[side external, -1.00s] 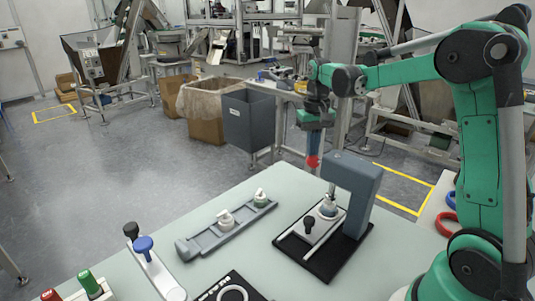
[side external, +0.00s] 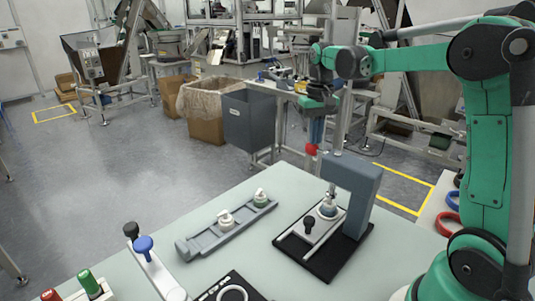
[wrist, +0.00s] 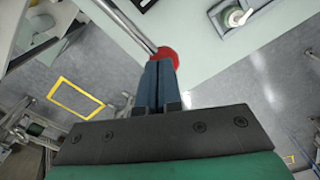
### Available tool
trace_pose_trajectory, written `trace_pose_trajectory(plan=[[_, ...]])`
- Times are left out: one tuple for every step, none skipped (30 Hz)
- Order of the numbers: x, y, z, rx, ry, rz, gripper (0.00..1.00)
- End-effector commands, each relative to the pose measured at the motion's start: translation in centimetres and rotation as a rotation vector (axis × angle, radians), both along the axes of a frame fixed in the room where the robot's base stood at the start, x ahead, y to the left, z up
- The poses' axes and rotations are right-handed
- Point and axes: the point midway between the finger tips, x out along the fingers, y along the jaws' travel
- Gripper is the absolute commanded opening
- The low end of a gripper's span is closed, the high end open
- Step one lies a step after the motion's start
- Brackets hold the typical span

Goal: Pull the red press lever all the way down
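The red knob (side external: 311,149) of the press lever is at the far edge of the table, beside the top of the grey press (side external: 352,178). In the wrist view the red knob (wrist: 168,56) sits at the end of a metal rod (wrist: 126,24). My gripper (side external: 315,138) is directly above the knob, pointing down. In the wrist view its two blue fingers (wrist: 157,67) are close together, with their tips against or just over the knob, hiding part of it. The knob does not show between the fingers.
A cap assembly (side external: 328,207) stands under the press, beside a small black-knobbed clamp (side external: 309,224). A grey rail (side external: 226,235) with two parts lies to the left. The table between is clear.

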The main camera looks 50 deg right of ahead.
Motion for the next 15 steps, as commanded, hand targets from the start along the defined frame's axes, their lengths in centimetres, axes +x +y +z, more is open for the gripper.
trace_pose_trajectory(plan=[[0.0, 0.0, 0.0, 0.000, 0.000, 0.000, 0.00], [0.0, 0.0, 0.0, 0.000, 0.000, 0.000, 0.00], [0.0, 0.0, 0.0, 0.000, 0.000, 0.000, 0.00], [0.0, 0.0, 0.0, 0.000, 0.000, 0.000, 0.00], [0.0, 0.0, 0.1, 0.000, 0.000, 0.000, 0.00], [0.1, 0.0, 0.2, 0.000, 0.000, 0.000, 0.00], [0.1, 0.0, 0.4, 0.000, 0.000, 0.000, 0.00], [0.2, 0.0, 0.6, 0.000, 0.000, 0.000, 0.00], [0.2, 0.0, 1.0, 0.000, 0.000, 0.000, 0.00], [0.3, 0.0, 1.2, 0.000, 0.000, 0.000, 0.00], [0.3, 0.0, 1.5, 0.000, 0.000, 0.001, 0.00], [0.4, 0.0, 1.8, 0.000, 0.000, 0.001, 0.00], [0.5, 0.0, 2.1, 0.000, 0.000, 0.001, 0.00], [0.5, 0.0, 2.3, 0.000, 0.000, 0.001, 0.00], [0.6, 0.0, 2.5, 0.000, 0.000, 0.001, 0.00]])
